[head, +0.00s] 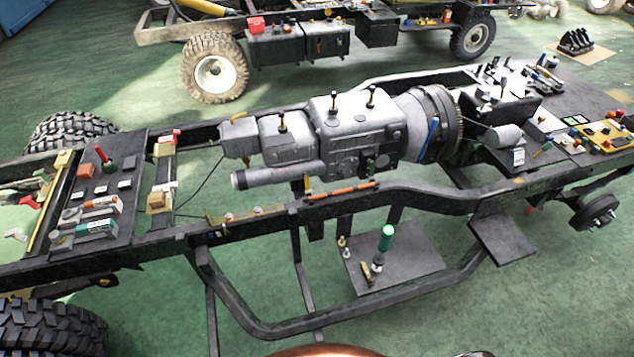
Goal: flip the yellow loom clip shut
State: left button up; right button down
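Neither of my grippers shows in the head view. I cannot pick out the yellow loom clip for certain. A small yellowish piece (213,235) sits on the near chassis rail (350,205), left of the middle; it is too small to tell whether it is a clip, or open or shut. An olive strip (245,214) lies along the same rail with small knobs near it. A larger yellow plate (603,136) with small parts on it lies at the far right.
A grey engine and gearbox (350,130) fill the frame's middle. A black panel with tools (98,195) is at left. A low plate (395,265) holds a green-topped cylinder (385,240). A second chassis (320,30) stands behind. Green floor is clear at lower right.

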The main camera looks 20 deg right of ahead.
aim_at(306, 176)
jog(key=u, duration=2.8)
jog(key=k, duration=1.6)
jog(key=z, duration=2.2)
jog(key=i, duration=0.5)
jog(key=z, duration=0.05)
